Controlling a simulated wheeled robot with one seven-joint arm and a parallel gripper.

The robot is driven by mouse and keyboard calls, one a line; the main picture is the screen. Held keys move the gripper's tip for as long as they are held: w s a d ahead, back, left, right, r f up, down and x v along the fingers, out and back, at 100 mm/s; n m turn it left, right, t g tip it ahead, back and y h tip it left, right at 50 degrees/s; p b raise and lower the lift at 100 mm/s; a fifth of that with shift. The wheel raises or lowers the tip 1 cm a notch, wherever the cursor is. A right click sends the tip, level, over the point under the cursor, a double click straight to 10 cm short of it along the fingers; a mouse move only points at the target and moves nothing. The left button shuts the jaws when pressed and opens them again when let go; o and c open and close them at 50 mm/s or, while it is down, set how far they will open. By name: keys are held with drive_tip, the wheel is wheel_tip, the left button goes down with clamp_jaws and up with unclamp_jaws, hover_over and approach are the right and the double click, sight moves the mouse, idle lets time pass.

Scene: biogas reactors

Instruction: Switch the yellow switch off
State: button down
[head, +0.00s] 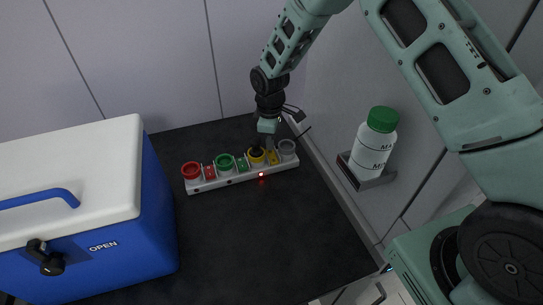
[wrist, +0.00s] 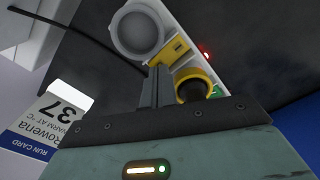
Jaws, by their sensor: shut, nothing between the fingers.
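A white strip (head: 230,180) on the dark bench carries red, green, yellow and grey round fittings with coloured switches between them. The yellow switch (head: 272,158) sits between the yellow ring (head: 257,156) and the grey round fitting (head: 287,147). A red light (head: 261,174) glows on the strip's front near it. My gripper (head: 267,142) points down over this end of the strip. In the wrist view, my gripper's closed fingers (wrist: 157,72) reach the near edge of the yellow switch (wrist: 168,49) and partly cover it. Whether they touch it, I cannot tell.
A blue cooler (head: 160,215) with a white lid stands at the left. A white bottle (head: 373,148) with a green cap sits in a wall holder at the right. A run card (wrist: 40,125) and black cable (wrist: 62,36) show in the wrist view. The bench front is clear.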

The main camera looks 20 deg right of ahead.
sight(270, 152)
drive_tip(key=shift+f+b, duration=0.55)
drive_tip(key=shift+f, duration=0.35)
idle(0.3)
drive_tip(key=shift+r+p, duration=2.3)
drive_tip(key=shift+r, duration=1.25)
